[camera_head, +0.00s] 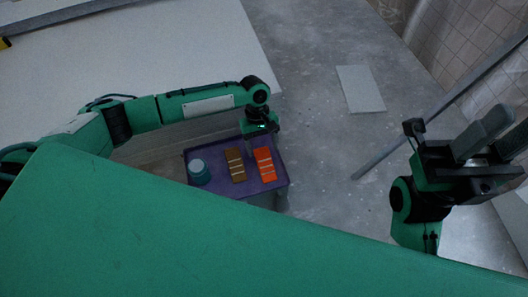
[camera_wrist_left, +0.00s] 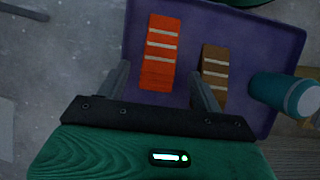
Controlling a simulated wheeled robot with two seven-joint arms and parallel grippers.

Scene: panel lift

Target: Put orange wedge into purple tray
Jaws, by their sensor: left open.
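The orange wedge (camera_head: 265,165), with pale stripes, lies on the purple tray (camera_head: 217,160) near its right side. In the left wrist view, the orange wedge (camera_wrist_left: 158,60) appears between the two finger lines, on the purple tray (camera_wrist_left: 235,25). My left gripper (camera_head: 262,130) is at the tray's far right edge, close to the wedge. In the left wrist view, my left gripper's fingers (camera_wrist_left: 159,72) are spread and apart from the wedge's sides. I cannot tell the height between them. My right gripper (camera_head: 508,125) is at the far right, its fingers apart and empty.
A brown striped block (camera_head: 235,165) lies on the tray left of the orange wedge. A teal container with a pale top (camera_head: 199,172) stands at the tray's left. A pale panel (camera_head: 361,89) lies on the grey floor. A metal bar (camera_head: 440,117) slants at right.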

